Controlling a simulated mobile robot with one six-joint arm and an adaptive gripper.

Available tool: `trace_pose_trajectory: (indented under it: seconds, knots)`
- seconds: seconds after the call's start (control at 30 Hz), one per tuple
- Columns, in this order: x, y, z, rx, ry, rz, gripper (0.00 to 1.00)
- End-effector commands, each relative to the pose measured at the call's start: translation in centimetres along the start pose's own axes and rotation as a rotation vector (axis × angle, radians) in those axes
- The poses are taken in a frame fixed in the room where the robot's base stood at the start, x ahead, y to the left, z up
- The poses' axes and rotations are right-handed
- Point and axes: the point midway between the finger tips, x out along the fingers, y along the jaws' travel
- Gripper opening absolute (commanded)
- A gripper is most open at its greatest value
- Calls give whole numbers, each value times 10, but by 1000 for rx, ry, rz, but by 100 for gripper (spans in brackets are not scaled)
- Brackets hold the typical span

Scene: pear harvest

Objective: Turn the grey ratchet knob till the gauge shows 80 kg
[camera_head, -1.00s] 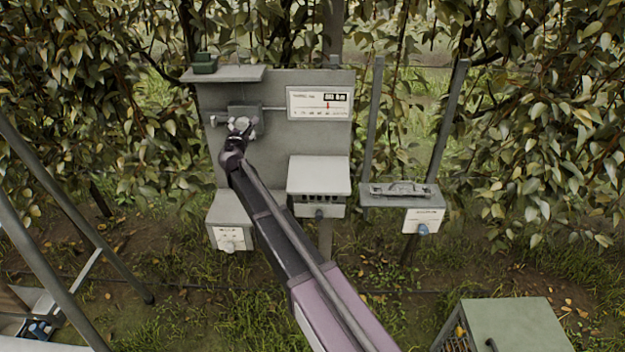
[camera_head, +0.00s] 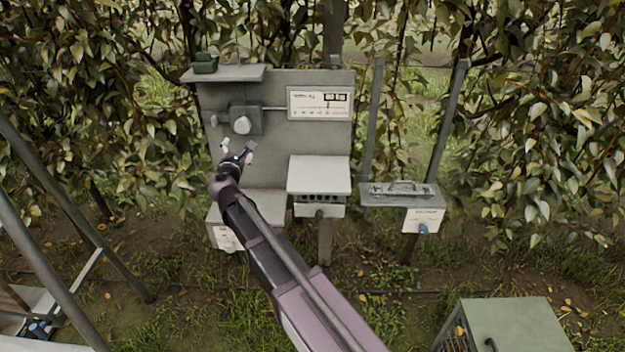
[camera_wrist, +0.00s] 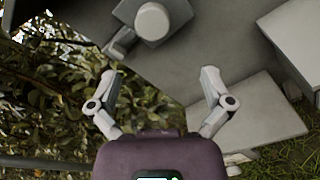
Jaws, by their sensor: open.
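The grey ratchet knob (camera_head: 242,125) is a pale round cap on a dark grey block on the upper left of the grey panel. It also shows at the top of the wrist view (camera_wrist: 152,21).
The grey panel (camera_head: 330,140) carries a shelf with a green box (camera_head: 206,63) at top left. A light-topped box (camera_head: 319,175) sits at its lower right. A shelf with a metal tool (camera_head: 400,188) stands farther right. A green crate (camera_head: 505,325) is at front right.

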Motion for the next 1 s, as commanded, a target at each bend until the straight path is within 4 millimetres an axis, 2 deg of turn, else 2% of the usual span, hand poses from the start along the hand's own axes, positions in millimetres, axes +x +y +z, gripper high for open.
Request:
trace_pose_trajectory:
  seconds: [0.47, 1.0]
  knots:
    - [2, -63, 29, 207, -32, -168, 100]
    - [-6, -133, 55, 442, -79, -362, 100]
